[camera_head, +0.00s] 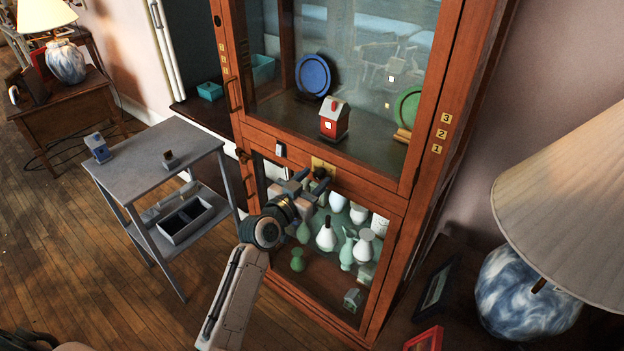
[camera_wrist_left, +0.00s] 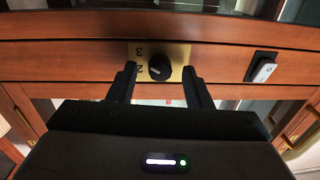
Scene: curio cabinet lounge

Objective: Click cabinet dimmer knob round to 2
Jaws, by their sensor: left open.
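The cabinet dimmer knob (camera_wrist_left: 159,67) is a small black round knob on a brass plate (camera_wrist_left: 181,53) in the wooden rail of the cabinet. The figures 3 and 2 show on the plate beside it in the left wrist view. A light mark shows on the knob; I cannot tell exactly which figure it faces. In the head view the knob (camera_head: 320,173) is small, just by my fingertips. My left gripper (camera_wrist_left: 161,84) is open, its fingers apart on either side of the knob, with no clear contact. My right gripper is not in view.
Glass doors of the wooden cabinet (camera_head: 385,192) stand above and below, with vases and a toy house (camera_head: 334,120) inside. A grey side table (camera_head: 150,160) stands left; a lamp (camera_head: 530,290) stands right.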

